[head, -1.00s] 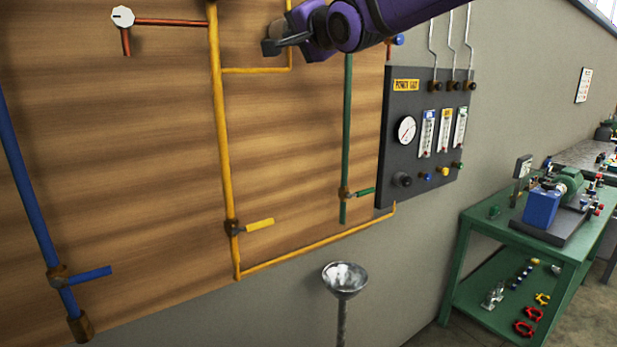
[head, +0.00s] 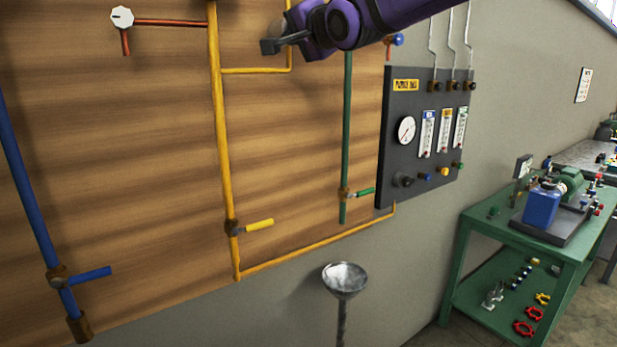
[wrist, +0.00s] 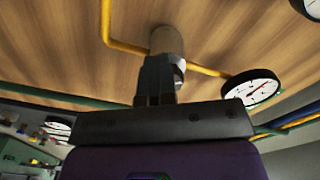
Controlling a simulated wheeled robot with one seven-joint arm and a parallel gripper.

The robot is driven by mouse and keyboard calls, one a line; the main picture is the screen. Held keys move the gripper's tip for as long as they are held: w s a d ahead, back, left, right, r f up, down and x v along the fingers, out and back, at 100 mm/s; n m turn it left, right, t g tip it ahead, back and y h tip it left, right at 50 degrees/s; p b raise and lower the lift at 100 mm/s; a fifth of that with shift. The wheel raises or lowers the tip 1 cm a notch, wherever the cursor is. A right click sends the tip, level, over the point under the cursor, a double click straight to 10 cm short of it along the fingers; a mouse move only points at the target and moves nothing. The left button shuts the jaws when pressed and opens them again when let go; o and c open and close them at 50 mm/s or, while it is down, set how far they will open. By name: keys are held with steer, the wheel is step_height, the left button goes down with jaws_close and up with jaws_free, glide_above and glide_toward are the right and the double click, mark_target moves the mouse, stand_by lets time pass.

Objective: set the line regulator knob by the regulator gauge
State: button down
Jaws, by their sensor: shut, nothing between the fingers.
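A grey-brown cylinder (wrist: 168,42), which looks like the line regulator knob, stands on the yellow pipe in the wrist view. My gripper (wrist: 157,72) is shut right at it, with nothing between the fingers; I cannot tell if they touch it. A round gauge with black rim, white face and red needle (wrist: 252,88) sits right of the fingers, likely the regulator gauge; its figures are too small to read. In the head view my gripper (head: 271,46) is at the top middle before the wooden board, and the regulator is mostly hidden behind it.
The yellow pipe (head: 222,120) runs down the wooden board (head: 150,180). A dark panel (head: 392,150) with another gauge (head: 406,130) and a black knob (head: 402,180) hangs to the right. A metal funnel (head: 345,279) and green bench (head: 462,270) stand below.

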steer(key=shift+a+r, duration=0.3)
steer(key=shift+r, duration=0.15)
steer(key=v, duration=0.3)
steer(key=f+v, duration=0.1)
steer(key=v, duration=0.1)
steer(key=shift+s, duration=0.25)
stand_by(0.3)
steer(key=s+d+f+g+h, duration=0.1)
steer(key=s+d+f+h, duration=0.15)
steer(key=d, duration=0.45)
steer(key=s+d+f+h, duration=0.2)
steer(key=d+f+h, duration=0.1)
steer(key=d, duration=0.3)
steer(key=s+d+f+n+g+h, duration=0.2)
steer(key=s+d+f+g, duration=0.2)
steer(key=s+d+f, duration=0.4)
steer(key=s+d+f+n+g+h, duration=0.2)
steer(key=s+d+f, duration=0.7)
steer(key=s, duration=0.8)
step_height(320, 180, down, 2)
steer(key=n+g, duration=0.1)
steer(key=g, duration=0.1)
steer(key=shift+d+f+g, duration=0.2)
steer(key=shift+f+g, duration=0.05)
steer(key=shift+g, duration=0.05)
